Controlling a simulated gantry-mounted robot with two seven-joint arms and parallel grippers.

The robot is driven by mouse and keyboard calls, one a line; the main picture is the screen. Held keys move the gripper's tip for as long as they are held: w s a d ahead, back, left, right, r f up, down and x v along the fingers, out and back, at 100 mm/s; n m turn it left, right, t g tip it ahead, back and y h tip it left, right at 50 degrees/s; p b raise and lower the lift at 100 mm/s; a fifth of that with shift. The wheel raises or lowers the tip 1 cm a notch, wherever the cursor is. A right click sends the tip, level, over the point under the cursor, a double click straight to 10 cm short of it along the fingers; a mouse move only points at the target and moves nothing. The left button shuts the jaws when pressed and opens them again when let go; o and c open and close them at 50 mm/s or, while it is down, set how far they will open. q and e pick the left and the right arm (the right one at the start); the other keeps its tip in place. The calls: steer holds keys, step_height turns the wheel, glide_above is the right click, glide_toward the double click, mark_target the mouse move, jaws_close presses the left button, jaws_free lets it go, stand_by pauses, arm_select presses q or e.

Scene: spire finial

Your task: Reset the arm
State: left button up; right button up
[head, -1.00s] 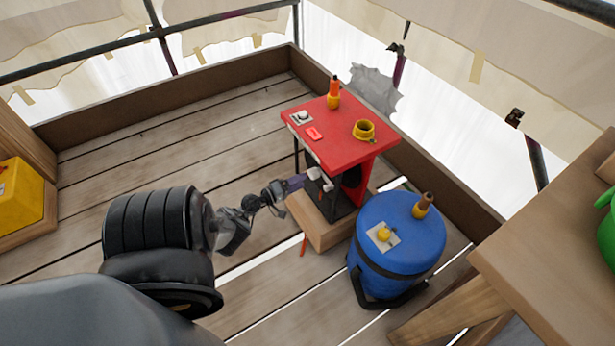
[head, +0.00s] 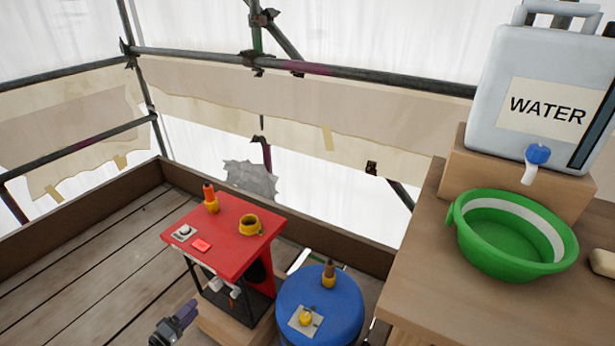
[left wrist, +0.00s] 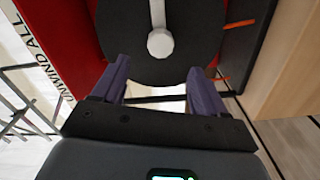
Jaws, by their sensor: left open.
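My left gripper (head: 184,314) shows at the bottom of the head view, in front of the red-topped machine (head: 225,240). In the left wrist view my left gripper (left wrist: 160,88) has its two purple fingers spread apart, with nothing held between them. Beyond the fingers is a dark rounded part (left wrist: 185,62) with a white knobbed lever (left wrist: 160,40). Red panelling with the words "UNWIND ALL" (left wrist: 35,35) is at the left there. Most of my left arm is outside the head view. My right gripper is not in view.
A blue drum (head: 330,315) stands right of the machine. A wooden bench (head: 420,285) at the right bears a green basin (head: 510,250) and a water container (head: 545,90). Scaffold rails and a low board edge bound the deck. Deck planks (head: 90,260) at the left are clear.

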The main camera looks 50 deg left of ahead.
arm_select(q)
steer(key=s+d+r+g+p, duration=0.1)
steer(key=s+d+r+p, duration=0.1)
steer(key=s+r+p, duration=0.3)
steer(key=w+d+n+g+y+p, duration=0.1)
steer(key=d+n+g+y+p, duration=0.3)
steer(key=d+n+p, duration=1)
steer(key=w+d+r+n+g+h+p, duration=0.35)
steer(key=w+d+r+n, duration=0.35)
steer(key=d+r+n, duration=0.3)
steer(key=w+d+r+n+g+h+p, duration=0.25)
steer(key=w+d+r+n+p, duration=0.3)
steer(key=d+r+n, duration=0.4)
steer(key=w+d+r+n+h, duration=0.1)
steer(key=d+r+n+h, duration=0.1)
steer(key=d+r+n, duration=0.45)
steer(key=w+d+r+n+h, duration=0.15)
steer(key=r+n, duration=0.25)
steer(key=r, duration=0.6)
steer(key=s+r+n+g, duration=0.2)
steer(key=s+n, duration=0.3)
steer(key=n, duration=0.2)
step_height(320, 180, up, 38)
steer(key=p, duration=3.9)
steer(key=shift+w+d, duration=0.2)
steer(key=shift+d, duration=0.15)
